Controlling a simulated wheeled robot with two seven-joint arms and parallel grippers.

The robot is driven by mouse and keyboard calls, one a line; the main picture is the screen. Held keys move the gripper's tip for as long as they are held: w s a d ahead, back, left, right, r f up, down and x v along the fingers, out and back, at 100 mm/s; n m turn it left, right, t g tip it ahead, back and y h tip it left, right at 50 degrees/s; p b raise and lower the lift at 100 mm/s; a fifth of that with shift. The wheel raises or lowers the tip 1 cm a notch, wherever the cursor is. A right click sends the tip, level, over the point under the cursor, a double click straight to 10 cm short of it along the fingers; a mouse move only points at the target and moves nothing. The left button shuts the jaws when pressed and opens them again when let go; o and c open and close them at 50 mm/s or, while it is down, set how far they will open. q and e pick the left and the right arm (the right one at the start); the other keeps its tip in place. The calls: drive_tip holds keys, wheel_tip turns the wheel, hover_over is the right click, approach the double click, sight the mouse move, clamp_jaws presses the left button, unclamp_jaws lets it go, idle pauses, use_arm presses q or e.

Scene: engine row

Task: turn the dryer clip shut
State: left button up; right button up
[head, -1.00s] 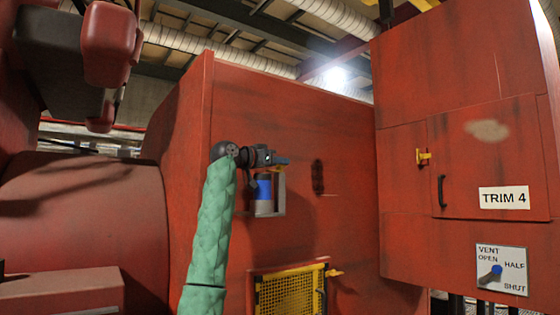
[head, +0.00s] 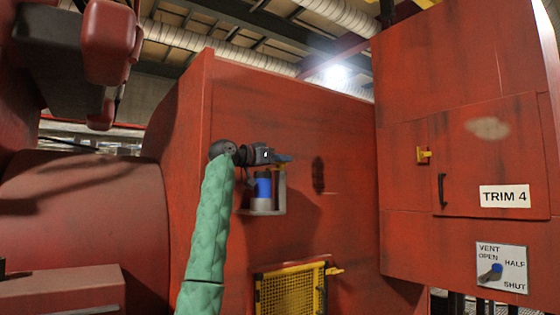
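My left gripper (head: 283,159) is at the end of the green-sleeved arm, up against or just in front of the red wall panel. Its fingers are small and seen from the side, so I cannot tell whether they are open or shut. Just below it a canister with a blue band (head: 263,188), which looks like the dryer, sits upright in a grey bracket (head: 281,192). The gripper covers the area above the canister. I cannot make out the dryer clip itself; it may be hidden there. My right gripper is not in view.
A yellow mesh guard (head: 287,294) is below the bracket. At right a red cabinet labelled TRIM 4 (head: 504,196) juts forward, with a yellow latch (head: 423,157), a black handle (head: 442,190) and a vent dial (head: 491,272). Red machinery (head: 80,215) fills the left.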

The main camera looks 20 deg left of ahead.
use_arm(q)
drive_tip(key=shift+s, duration=0.1)
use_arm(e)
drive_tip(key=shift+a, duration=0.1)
use_arm(q)
drive_tip(key=shift+s+a+f, duration=0.1)
drive_tip(key=shift+a, duration=0.05)
drive_tip(key=shift+s+a, duration=0.2)
drive_tip(key=shift+s, duration=0.05)
drive_tip(key=shift+b+v, duration=0.6)
drive_tip(key=shift+v, duration=0.2)
drive_tip(key=b+v, duration=0.1)
drive_tip(key=v, duration=0.3)
drive_tip(key=shift+s+a, duration=0.35)
drive_tip(key=shift+s, duration=0.05)
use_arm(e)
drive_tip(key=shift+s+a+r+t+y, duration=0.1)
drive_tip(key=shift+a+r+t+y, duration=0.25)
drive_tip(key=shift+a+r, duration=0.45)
